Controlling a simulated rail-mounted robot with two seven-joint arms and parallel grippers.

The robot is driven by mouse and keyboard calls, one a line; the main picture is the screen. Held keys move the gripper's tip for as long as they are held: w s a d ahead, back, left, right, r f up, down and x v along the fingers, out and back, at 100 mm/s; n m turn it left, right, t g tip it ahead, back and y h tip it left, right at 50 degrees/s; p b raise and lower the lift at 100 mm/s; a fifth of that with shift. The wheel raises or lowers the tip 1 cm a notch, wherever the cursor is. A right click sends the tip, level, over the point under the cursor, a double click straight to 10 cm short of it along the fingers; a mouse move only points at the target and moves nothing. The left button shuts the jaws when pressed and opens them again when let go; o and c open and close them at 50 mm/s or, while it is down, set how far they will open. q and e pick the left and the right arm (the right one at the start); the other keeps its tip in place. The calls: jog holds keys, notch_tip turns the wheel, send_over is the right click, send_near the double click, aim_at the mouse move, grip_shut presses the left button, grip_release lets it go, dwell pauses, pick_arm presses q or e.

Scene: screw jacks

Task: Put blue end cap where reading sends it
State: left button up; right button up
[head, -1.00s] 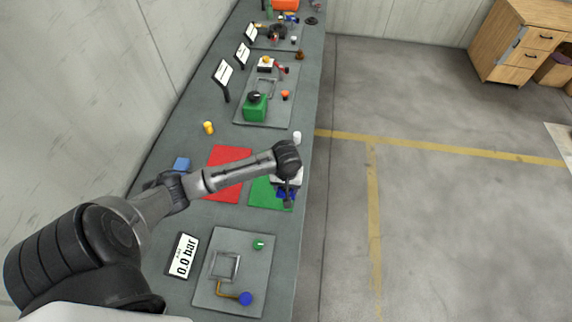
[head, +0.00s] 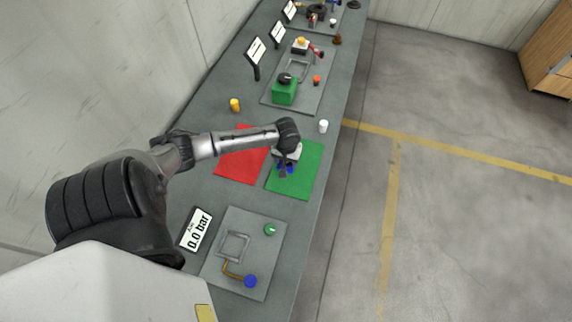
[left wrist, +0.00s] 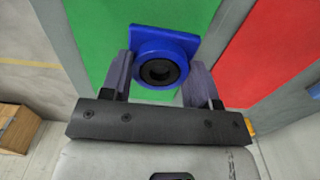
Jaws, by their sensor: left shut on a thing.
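The blue end cap (left wrist: 165,42), a square flange with a round collar and dark centre, is between the two fingers of my left gripper (left wrist: 162,75), which is shut on it. In the head view my left gripper (head: 286,170) points down over the left part of the green mat (head: 305,180), mostly hiding the cap. I cannot tell whether the cap touches the mat. The red mat (head: 240,165) lies to the left of the green one. The display (head: 196,230) on the bench reads 0.0 bar. My right gripper is not in view.
A grey plate (head: 262,245) near the display carries a frame, a green knob and a blue knob (head: 250,281). A yellow cylinder (head: 235,105) and a white one (head: 323,127) stand beyond the mats. Farther back is a plate with a green block (head: 285,90).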

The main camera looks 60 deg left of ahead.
pick_arm(q)
jog(key=shift+a+f, duration=0.2)
jog(key=shift+f, duration=1.85)
jog(key=shift+f, duration=0.15)
jog(key=o, duration=1.1)
